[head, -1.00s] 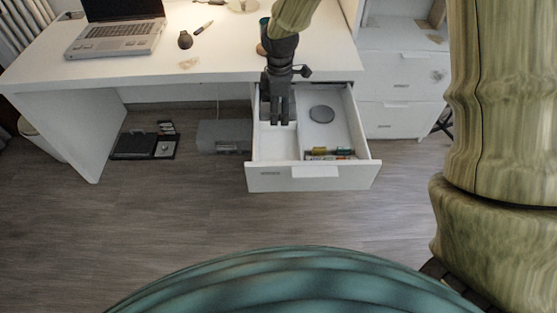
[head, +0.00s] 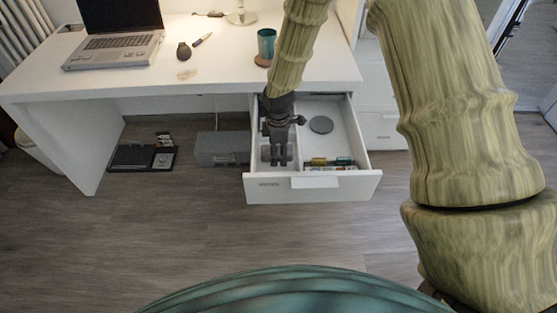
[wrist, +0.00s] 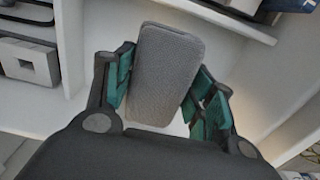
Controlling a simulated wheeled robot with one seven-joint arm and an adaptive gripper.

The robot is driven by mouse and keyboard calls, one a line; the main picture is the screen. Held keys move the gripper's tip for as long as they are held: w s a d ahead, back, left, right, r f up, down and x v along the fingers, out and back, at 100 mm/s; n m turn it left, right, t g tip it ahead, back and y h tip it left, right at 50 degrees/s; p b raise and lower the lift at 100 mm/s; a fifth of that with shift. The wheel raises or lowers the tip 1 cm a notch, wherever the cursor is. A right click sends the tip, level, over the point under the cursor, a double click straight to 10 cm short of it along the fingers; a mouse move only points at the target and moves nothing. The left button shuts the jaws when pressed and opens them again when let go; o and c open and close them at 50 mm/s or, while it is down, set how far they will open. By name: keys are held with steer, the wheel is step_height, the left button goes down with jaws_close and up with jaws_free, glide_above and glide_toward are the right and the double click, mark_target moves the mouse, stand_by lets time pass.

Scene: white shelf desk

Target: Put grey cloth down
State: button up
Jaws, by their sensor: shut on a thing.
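The grey cloth (wrist: 162,75) is a folded, rounded block between the green-padded fingers of my gripper (wrist: 165,92) in the wrist view. My gripper is shut on it. In the head view my gripper (head: 278,158) points down inside the left compartment of the open white drawer (head: 345,188). The cloth is mostly hidden there behind the dark fingers. A pale floor and white walls show around the cloth in the wrist view. I cannot tell whether the cloth touches the drawer floor.
A divider splits the drawer. A dark grey disc (head: 321,125) and several small coloured items (head: 330,163) lie in its right compartment. The desk (head: 180,88) above holds a laptop (head: 118,50), a dark rounded object (head: 184,51) and a teal cup (head: 266,44).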

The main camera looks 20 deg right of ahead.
mark_target(279, 161)
steer(key=shift+f, duration=1.95)
steer(key=shift+f, duration=0.25)
steer(key=o, duration=1.1)
steer(key=shift+f, duration=0.1)
steer(key=shift+o, duration=0.2)
step_height(279, 161, up, 13)
steer(key=shift+f+p, duration=0.15)
steer(key=shift+p, duration=0.25)
steer(key=shift+s, duration=0.1)
